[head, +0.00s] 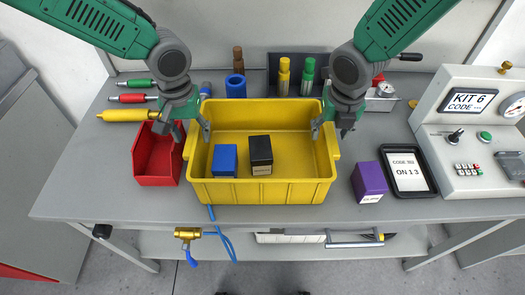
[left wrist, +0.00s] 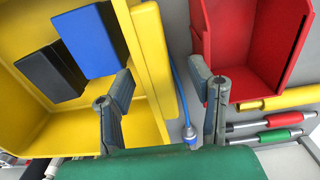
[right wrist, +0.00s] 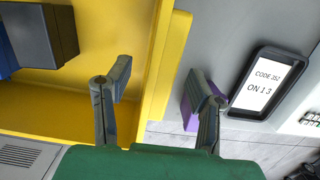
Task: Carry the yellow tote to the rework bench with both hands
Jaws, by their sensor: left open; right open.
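The yellow tote (head: 285,191) stands on the grey workbench in the middle of the head view. A blue box (head: 225,160) and a black box (head: 260,153) sit inside it. My left gripper (head: 192,132) is open at the tote's left side; in the left wrist view its fingers (left wrist: 168,85) are apart on either side of the tote's yellow side wall and handle. My right gripper (head: 330,128) is open at the tote's right side; in the right wrist view its fingers (right wrist: 158,80) are apart with the yellow rim between them. I cannot tell whether either touches the tote.
A red bin (head: 156,160) stands close left of the tote. A purple box (head: 369,180) and a tablet (head: 407,171) lie to its right, before a control panel (head: 470,125). Bottles and a blue roll (head: 236,87) stand behind. The front strip of bench is clear.

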